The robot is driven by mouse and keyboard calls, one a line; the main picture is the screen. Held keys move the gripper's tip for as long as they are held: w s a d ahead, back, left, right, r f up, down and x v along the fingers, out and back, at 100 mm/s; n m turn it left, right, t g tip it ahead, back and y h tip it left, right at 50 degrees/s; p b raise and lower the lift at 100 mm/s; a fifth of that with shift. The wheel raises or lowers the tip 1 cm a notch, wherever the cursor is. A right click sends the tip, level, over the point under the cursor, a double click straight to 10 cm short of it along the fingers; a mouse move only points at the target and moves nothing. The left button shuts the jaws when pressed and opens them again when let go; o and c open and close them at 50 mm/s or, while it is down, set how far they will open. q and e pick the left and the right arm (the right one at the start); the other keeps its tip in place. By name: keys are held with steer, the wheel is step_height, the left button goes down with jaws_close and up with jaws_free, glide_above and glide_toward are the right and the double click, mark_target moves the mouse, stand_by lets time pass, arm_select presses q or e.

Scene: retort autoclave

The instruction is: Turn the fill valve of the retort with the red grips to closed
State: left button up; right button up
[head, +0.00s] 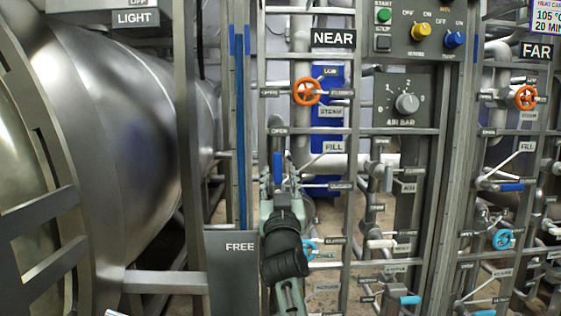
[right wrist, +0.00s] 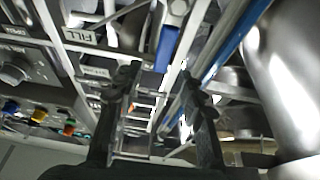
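On the NEAR panel, the fill valve lever has a blue grip (head: 277,166) standing upright below an OPEN label (head: 278,131). Its CLOSED label (head: 341,185) is to the lower right, and the FILL label (head: 333,147) is beside it. My right gripper (head: 280,183) is in front of this lever, its fingers apart. In the right wrist view, the blue grip (right wrist: 167,48) shows between and beyond the open fingertips (right wrist: 162,88); contact cannot be told. On the FAR panel, another blue-gripped fill lever (head: 510,187) lies sideways. No red grips show. My left gripper is out of view.
An orange handwheel (head: 306,91) is above the near lever, and a light-blue handwheel (head: 309,250) is below. Metal rails and pipes crowd the panel. A blue-striped post (head: 240,130) and a large steel vessel (head: 120,110) stand to the left.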

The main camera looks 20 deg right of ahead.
mark_target(278, 162)
steer(key=x, duration=0.5)
steer(key=shift+w+r, duration=0.15)
steer(key=shift+w, duration=0.15)
steer(key=shift+w+d+r, duration=0.15)
steer(key=shift+w+r, duration=0.05)
steer(key=shift+w, duration=0.4)
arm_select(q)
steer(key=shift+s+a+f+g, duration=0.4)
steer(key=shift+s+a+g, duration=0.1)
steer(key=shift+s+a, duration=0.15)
arm_select(e)
jaws_close()
